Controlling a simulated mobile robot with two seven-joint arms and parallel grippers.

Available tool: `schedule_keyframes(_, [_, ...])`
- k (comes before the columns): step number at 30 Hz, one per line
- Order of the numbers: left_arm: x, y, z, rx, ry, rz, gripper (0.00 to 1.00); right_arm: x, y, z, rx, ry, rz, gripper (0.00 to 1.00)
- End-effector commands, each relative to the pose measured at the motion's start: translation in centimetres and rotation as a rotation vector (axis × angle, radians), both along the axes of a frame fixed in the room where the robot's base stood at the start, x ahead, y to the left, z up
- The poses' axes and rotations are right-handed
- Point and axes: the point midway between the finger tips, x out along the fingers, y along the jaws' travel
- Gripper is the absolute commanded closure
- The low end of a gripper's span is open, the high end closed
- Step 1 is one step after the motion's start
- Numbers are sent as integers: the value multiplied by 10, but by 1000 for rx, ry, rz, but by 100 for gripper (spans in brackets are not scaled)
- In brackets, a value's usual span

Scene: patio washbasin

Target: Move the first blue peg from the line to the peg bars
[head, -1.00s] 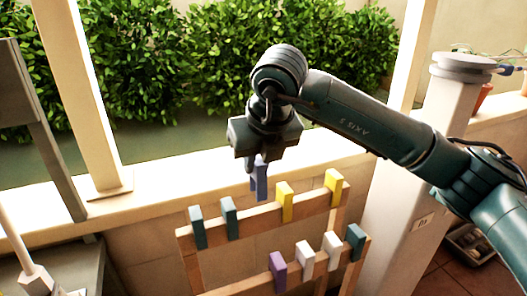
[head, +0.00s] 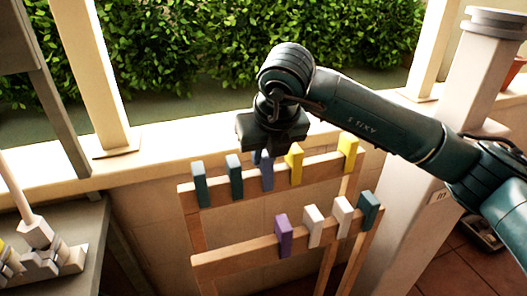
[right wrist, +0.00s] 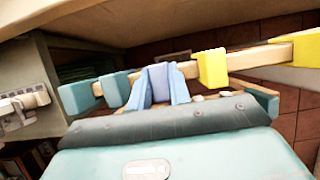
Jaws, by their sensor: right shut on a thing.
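The blue peg (head: 267,176) is upright on the upper peg bar (head: 322,161), between a teal peg (head: 234,176) and a yellow peg (head: 293,163). It looks astride the bar, but I cannot tell how firmly it is seated. My right gripper (head: 265,155) is above the bar, pointing down and shut on the peg's top. In the right wrist view the blue peg (right wrist: 160,82) shows at the bar, between the teal peg and the yellow peg (right wrist: 212,68). My left gripper is not in view.
Another teal peg (head: 200,184) and another yellow peg (head: 347,152) are on the upper bar. The lower bar (head: 235,257) holds a purple peg (head: 284,236), two white pegs and a teal peg. A white pillar (head: 470,70) stands right; a grey bench (head: 85,235) is left.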

Motion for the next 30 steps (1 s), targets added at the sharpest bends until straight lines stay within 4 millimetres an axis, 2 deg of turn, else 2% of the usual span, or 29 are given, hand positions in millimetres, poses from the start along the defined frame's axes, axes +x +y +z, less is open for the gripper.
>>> schedule_keyframes(11, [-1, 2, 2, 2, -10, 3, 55, 1, -1, -2, 0, 0, -1, 100])
schedule_keyframes(12, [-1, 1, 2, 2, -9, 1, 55, 1, -1, -2, 0, 0, -1, 78])
schedule_keyframes(20, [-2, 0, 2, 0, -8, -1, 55, 1, -1, -2, 0, 0, -1, 56])
schedule_keyframes(30, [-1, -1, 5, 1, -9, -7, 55, 1, -1, 3, -1, -1, 0, 55])
